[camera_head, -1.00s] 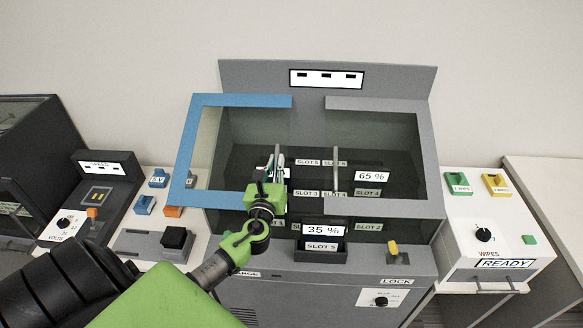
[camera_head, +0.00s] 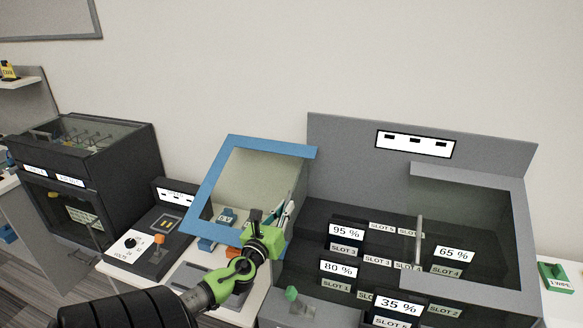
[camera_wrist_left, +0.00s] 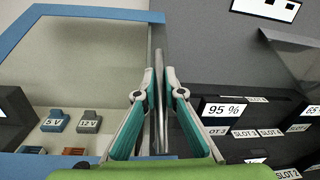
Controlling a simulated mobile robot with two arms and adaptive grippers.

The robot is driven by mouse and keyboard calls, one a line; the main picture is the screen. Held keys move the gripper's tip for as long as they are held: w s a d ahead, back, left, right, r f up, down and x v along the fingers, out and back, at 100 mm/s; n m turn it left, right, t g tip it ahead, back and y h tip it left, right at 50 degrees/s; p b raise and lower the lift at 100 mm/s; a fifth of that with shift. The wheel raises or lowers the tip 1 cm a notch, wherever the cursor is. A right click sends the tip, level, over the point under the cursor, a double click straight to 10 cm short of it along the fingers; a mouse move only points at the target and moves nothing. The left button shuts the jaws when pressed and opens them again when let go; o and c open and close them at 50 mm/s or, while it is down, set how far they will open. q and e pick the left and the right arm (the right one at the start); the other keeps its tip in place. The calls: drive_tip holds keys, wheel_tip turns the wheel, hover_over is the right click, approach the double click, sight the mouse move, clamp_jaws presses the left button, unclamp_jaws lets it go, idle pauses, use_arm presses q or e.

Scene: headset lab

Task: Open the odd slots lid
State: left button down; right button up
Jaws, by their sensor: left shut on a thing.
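The odd slots lid is a clear panel with a blue frame (camera_head: 262,146) at the left of the grey slot cabinet (camera_head: 340,140). It stands swung up and out to the left, and slots 1 and 3 show uncovered. My left gripper (camera_head: 278,222) is shut on the lid's upright metal handle. In the left wrist view the handle (camera_wrist_left: 160,85) runs between the two teal-padded fingers (camera_wrist_left: 160,110), and the blue frame shows behind at the upper left. The fingers partly hide the handle in the head view. My right gripper is not in view.
The grey-framed even slots lid (camera_head: 470,176), with its handle (camera_head: 418,240), lies over the right side. Charge signs stand at several slots. A black box with an orange lever (camera_head: 159,239) and a dark glass-topped cabinet (camera_head: 85,150) stand at the left.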

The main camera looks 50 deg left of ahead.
use_arm(q)
drive_tip(key=c, duration=2.1)
unclamp_jaws()
drive_tip(key=shift+c, duration=0.2)
drive_tip(key=v, duration=1.2)
